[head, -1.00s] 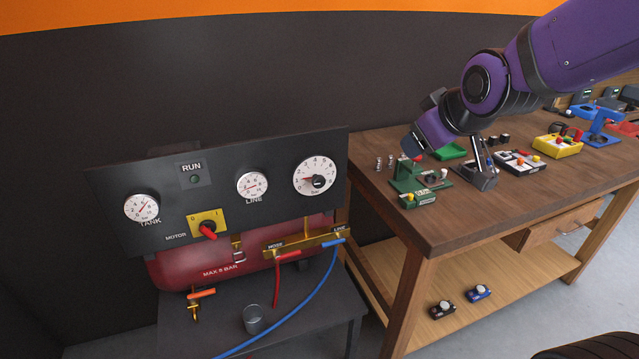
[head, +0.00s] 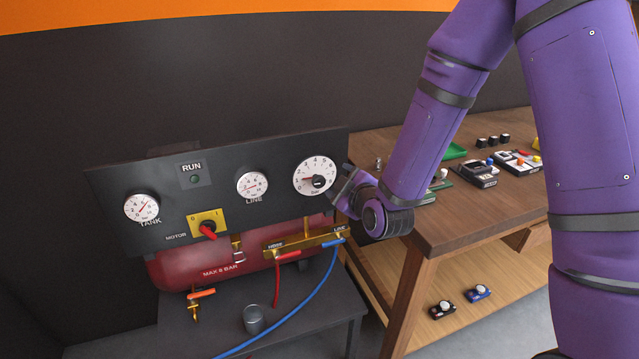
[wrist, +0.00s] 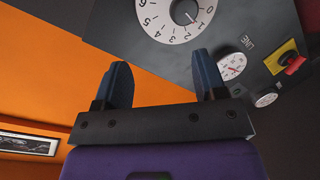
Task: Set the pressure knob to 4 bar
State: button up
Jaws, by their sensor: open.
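The pressure knob (head: 318,182) is a small black knob at the centre of a white numbered dial (head: 316,166) on the right of the dark panel. In the wrist view the black knob (wrist: 184,11) and its white dial (wrist: 160,28) show at the top, upside down. In the head view my gripper (head: 345,185) is just right of the dial, not visibly touching the knob.
The panel (head: 130,190) also carries the TANK gauge (head: 141,208), LINE gauge (head: 252,186) and red motor switch (head: 208,230). Brass fittings with red and blue hoses lie below. A wooden workbench (head: 480,220) with small devices stands close on the right.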

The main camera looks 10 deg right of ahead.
jog(key=t, duration=0.1)
send_near(320, 184)
jog(key=f+t, duration=0.1)
jog(key=shift+n, duration=0.4)
jog(key=x, duration=1)
jog(key=shift+w+a+r, duration=0.1)
jog(key=shift+w+r, duration=0.05)
jog(key=shift+w, duration=0.05)
jog(key=c, duration=0.9)
